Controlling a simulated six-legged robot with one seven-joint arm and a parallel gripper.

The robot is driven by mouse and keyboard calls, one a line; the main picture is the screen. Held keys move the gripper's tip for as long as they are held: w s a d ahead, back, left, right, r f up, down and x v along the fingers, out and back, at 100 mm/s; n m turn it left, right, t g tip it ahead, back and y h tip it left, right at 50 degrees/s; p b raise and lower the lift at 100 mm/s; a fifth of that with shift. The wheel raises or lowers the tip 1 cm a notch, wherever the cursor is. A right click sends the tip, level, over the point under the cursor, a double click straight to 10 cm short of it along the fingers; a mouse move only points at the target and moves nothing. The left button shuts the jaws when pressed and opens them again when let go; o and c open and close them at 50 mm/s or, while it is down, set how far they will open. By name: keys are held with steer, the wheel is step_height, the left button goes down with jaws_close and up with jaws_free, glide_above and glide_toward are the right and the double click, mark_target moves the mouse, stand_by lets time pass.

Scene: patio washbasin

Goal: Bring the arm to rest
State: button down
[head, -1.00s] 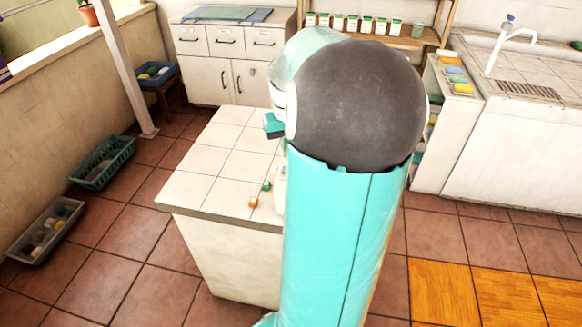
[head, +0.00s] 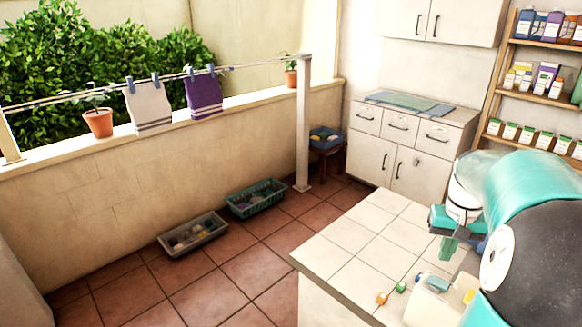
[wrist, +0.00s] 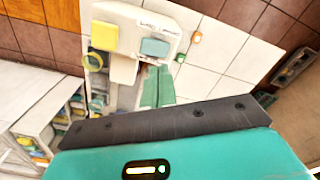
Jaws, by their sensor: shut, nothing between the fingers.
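My arm is at the right of the head view, over the tiled counter (head: 345,235). My gripper (head: 448,249) hangs from it above the counter, with its green fingers together and nothing between them. In the wrist view my gripper (wrist: 157,88) shows the closed fingers close in front of a white object (wrist: 124,70) that bears a yellow block (wrist: 104,36) and a blue block (wrist: 154,47). I cannot tell whether the fingers touch it. My arm partly hides this white object in the head view.
An orange cube (head: 382,298) and a green cube (head: 401,287) lie on the counter. A grey crate (head: 193,235) and a green basket (head: 257,198) stand on the floor by the low wall. A cabinet (head: 410,150) and shelves (head: 545,95) are behind. The counter's left part is clear.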

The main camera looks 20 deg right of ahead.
steer(key=w+a+r+n+t+h, duration=0.1)
steer(key=w+a+r+n, duration=0.1)
steer(key=a, duration=0.7)
steer(key=w+a+r+n+h, duration=0.1)
steer(key=w+a+r, duration=0.1)
steer(key=a, duration=0.6)
steer(key=s+a+n+t+y, duration=0.1)
steer(key=s+a+n+t, duration=0.1)
steer(key=a, duration=0.7)
steer(key=s+a+n+t+y, duration=0.1)
steer(key=s+a, duration=0.3)
steer(key=a, duration=0.6)
steer(key=shift+s+n+t, duration=0.4)
steer(key=shift+n+t, duration=0.3)
steer(key=shift+t, duration=0.1)
steer(key=shift+s, duration=0.1)
